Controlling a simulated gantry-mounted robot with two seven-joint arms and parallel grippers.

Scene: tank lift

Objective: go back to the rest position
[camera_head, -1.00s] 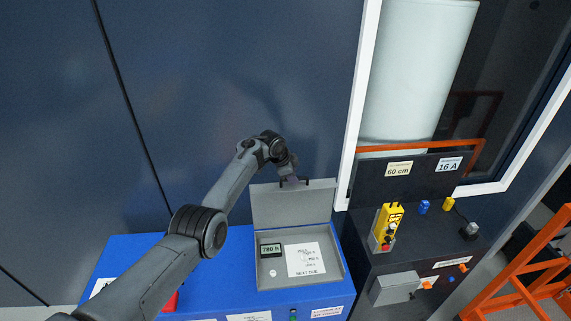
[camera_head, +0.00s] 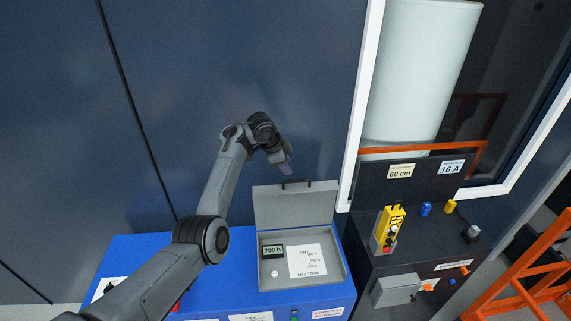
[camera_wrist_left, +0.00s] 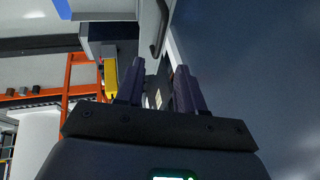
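My left gripper (camera_head: 287,170) hangs at the end of my left arm, just above and left of the black handle (camera_head: 296,183) on the box lid. In the left wrist view its two dark fingers (camera_wrist_left: 160,68) stand apart with nothing held between them. The grey lid (camera_head: 293,206) stands open, tilted up at the back of the grey box (camera_head: 337,272) on the blue cabinet (camera_head: 128,250). Inside the box are a display reading 780 h and a white sheet. My right gripper is not in view.
A dark console (camera_head: 431,250) with a yellow control pendant (camera_head: 389,228) stands to the right. Behind it is a white-framed window (camera_head: 362,110) with a pale tank (camera_head: 411,75). An orange frame (camera_head: 525,280) is at the far right. The blue wall above the cabinet is bare.

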